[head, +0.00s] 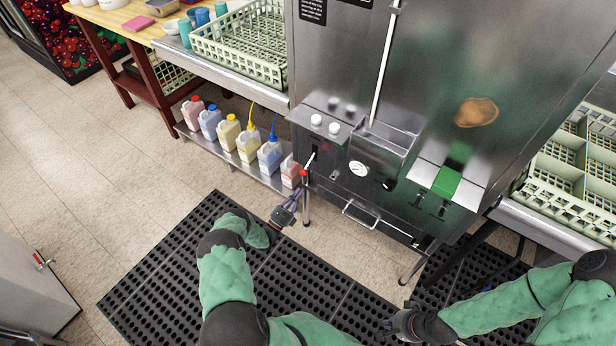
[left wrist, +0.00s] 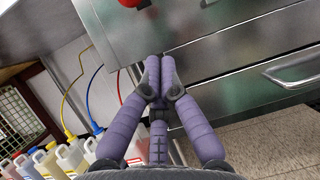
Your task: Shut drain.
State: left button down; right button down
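The steel dish machine (head: 400,90) stands at the centre of the head view. A small red knob (head: 304,173) shows at its lower left, beside a pale lever (head: 310,160). A red part (left wrist: 130,2) is cut off at the top of the left wrist view. I cannot tell for sure which part works the drain. My left gripper (head: 294,196) is just below the red knob in the head view. In the left wrist view its purple fingers (left wrist: 160,65) meet at the tips, with nothing seen between them. My right gripper (head: 390,325) is low over the floor mat, its fingers unclear.
Several coloured jugs (head: 228,130) stand on a low shelf left of the machine. A drawer-like front with a bar handle (head: 360,214) is right of my left gripper. Black mats (head: 180,265) cover the floor. Racks (head: 240,45) sit on the side counter.

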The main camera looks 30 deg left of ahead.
aim_at(318, 167)
pick_arm(q)
jog(key=b+x, duration=0.1)
jog(key=x, duration=0.9)
jog(key=shift+d, duration=0.1)
jog(key=s, duration=0.1)
jog(key=s+r, duration=0.1)
jog(key=s, duration=0.1)
jog(key=shift+s+a+r, duration=0.25)
jog(key=shift+a+r, duration=0.15)
